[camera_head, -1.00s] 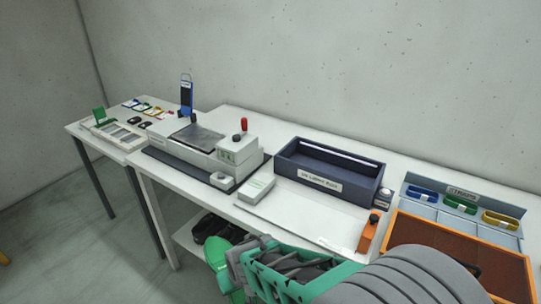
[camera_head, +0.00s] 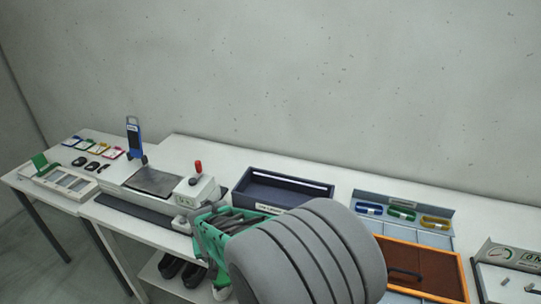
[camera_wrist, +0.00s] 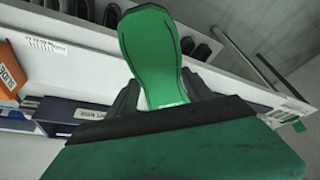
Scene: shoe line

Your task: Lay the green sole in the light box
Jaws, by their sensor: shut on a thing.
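The green sole (camera_wrist: 150,50) is held between the two dark fingers of my gripper (camera_wrist: 160,92) and sticks out past them in the wrist view. In the head view only a small green piece of it (camera_head: 221,293) shows below my gripper, at the table's front. The light box (camera_head: 240,190) is a dark navy open-topped box on the table, behind my arm. Its front and label are partly hidden by my arm. The inside that shows looks empty. In the wrist view its labelled navy side (camera_wrist: 70,113) shows at the left, apart from the sole.
The press (camera_head: 152,182) with a red-knobbed control box stands left of the light box. An orange tray (camera_head: 440,293) and a rack of coloured loops (camera_head: 450,208) are to the right. Dark shoes (camera_head: 170,266) sit on the lower shelf.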

